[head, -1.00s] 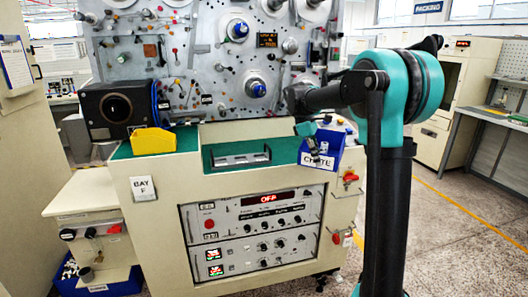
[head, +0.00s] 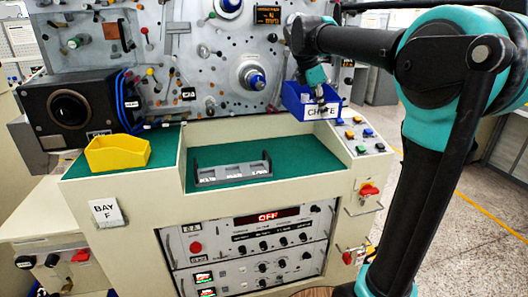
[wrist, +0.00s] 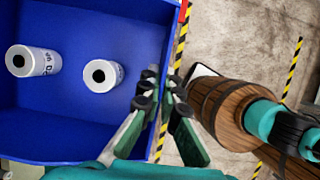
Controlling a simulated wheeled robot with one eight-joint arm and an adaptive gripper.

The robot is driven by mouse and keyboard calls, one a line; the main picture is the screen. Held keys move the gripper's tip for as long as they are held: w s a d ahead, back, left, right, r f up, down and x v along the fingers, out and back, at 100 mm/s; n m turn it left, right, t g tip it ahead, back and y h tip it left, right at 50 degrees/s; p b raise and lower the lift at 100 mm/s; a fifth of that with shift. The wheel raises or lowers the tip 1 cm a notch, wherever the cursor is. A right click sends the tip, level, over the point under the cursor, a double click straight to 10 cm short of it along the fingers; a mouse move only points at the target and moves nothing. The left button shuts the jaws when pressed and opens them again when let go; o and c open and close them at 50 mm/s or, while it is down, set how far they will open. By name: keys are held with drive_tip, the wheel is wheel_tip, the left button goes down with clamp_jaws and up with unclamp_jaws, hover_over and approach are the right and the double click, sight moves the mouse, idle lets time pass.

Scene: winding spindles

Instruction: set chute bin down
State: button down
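The blue chute bin (head: 298,98), with a white label on its front, is at the right rear of the console. My gripper (head: 322,100) reaches down onto its near wall. In the wrist view, the fingers (wrist: 161,97) straddle the rim of the bin (wrist: 85,140) and are closed on that wall, one finger inside and one outside. Two white spools lie inside the bin, one at the left (wrist: 38,62) and one nearer the middle (wrist: 104,76). The bin's underside is hidden, so I cannot tell whether it touches the deck.
The green console deck (head: 240,140) holds a yellow bin (head: 118,153) at the left and a grey rack (head: 232,172) in the middle. A button panel (head: 362,138) lies right of the chute bin. The spindle wall (head: 200,60) rises behind. Deck around the rack is clear.

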drive_tip(key=shift+w, duration=0.25)
wheel_tip(320, 180, down, 20)
drive_tip(key=shift+r, duration=0.15)
idle(0.3)
drive_tip(key=c, duration=2.2)
unclamp_jaws()
drive_tip(key=o, duration=0.5)
